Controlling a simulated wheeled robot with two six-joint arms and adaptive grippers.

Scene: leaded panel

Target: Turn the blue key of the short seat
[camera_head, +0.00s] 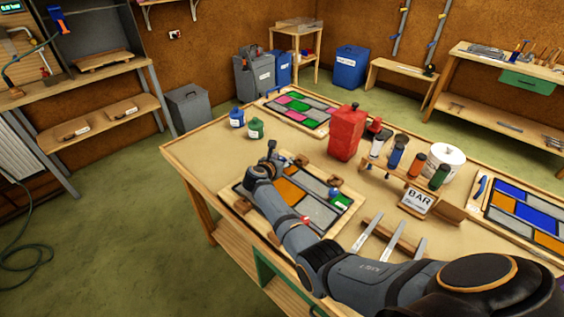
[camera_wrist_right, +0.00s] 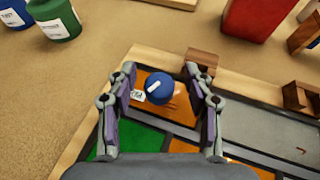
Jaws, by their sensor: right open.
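The blue key (camera_wrist_right: 157,88) is a round blue knob with a white bar mark, over an orange pane of the leaded panel (camera_wrist_right: 168,108). A small white label (camera_wrist_right: 139,97) lies beside it. My right gripper (camera_wrist_right: 160,76) is open, with one finger on each side of the knob; I cannot tell whether they touch it. In the head view my right gripper (camera_head: 271,158) is over the far left part of the panel (camera_head: 322,213) and hides the key. A wooden block (camera_wrist_right: 201,60) stands at the panel's edge. My left gripper is not in view.
A red can (camera_head: 346,132), a rack of bottles (camera_head: 405,172) and a BAR sign (camera_head: 416,199) stand behind and right. Several pale tools (camera_head: 393,240) lie right of the panel.

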